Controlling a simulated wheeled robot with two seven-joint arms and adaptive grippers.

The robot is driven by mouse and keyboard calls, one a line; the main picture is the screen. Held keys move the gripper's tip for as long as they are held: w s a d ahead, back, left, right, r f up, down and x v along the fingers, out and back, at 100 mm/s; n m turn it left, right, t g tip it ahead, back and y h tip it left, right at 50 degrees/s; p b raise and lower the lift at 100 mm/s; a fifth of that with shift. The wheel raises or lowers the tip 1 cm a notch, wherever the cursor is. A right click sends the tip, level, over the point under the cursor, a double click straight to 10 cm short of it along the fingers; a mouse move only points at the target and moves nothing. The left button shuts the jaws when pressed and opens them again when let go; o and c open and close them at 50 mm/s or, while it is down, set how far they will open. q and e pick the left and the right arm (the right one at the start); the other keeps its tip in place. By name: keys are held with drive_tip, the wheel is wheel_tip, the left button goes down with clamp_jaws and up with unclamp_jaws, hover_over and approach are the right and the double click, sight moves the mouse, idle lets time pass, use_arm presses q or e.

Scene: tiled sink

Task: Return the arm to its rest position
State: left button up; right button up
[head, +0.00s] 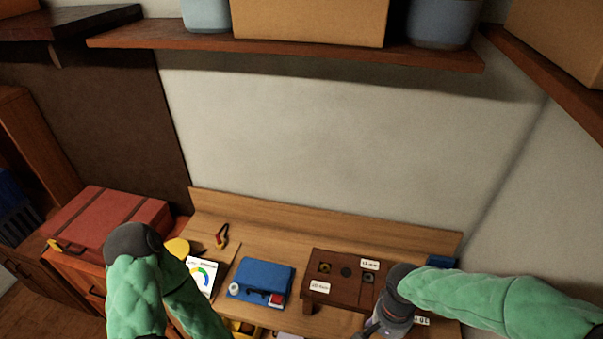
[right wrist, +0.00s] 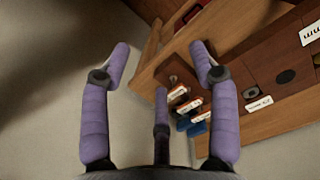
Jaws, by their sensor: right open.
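My right arm, in a green padded sleeve, comes in from the right in the head view. Its gripper (head: 374,328) is at the bottom edge, over the right part of the wooden bench and partly cut off. In the right wrist view the gripper (right wrist: 160,62) has its purple fingers spread, with nothing between them. My left arm (head: 140,295), also in a green sleeve, bends at the lower left of the head view. Its gripper is out of the picture.
The wooden bench (head: 270,238) carries a blue case (head: 262,275), a white card with a coloured dial (head: 201,275), and a dark wooden block with round holes (head: 335,288). A red case (head: 105,220) sits at left. A loaded shelf (head: 290,52) hangs above. The wall area between is clear.

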drive_tip(key=s+a+f+n+y+b, duration=0.1)
drive_tip(key=a+f+b, duration=0.2)
drive_tip(key=f+b, duration=0.4)
drive_tip(key=s+a+f+n+t+y+b, duration=0.1)
drive_tip(key=a+f+b, duration=0.2)
drive_tip(key=f, duration=1.9)
drive_tip(key=s+a+f+n+y+b, duration=0.1)
drive_tip(key=a+f+b, duration=0.3)
drive_tip(key=f+b, duration=0.7)
wheel_tip(320, 180, down, 4)
drive_tip(key=shift+f+t+y, duration=0.1)
drive_tip(key=shift+t+y, duration=0.2)
drive_tip(key=shift+y, duration=0.1)
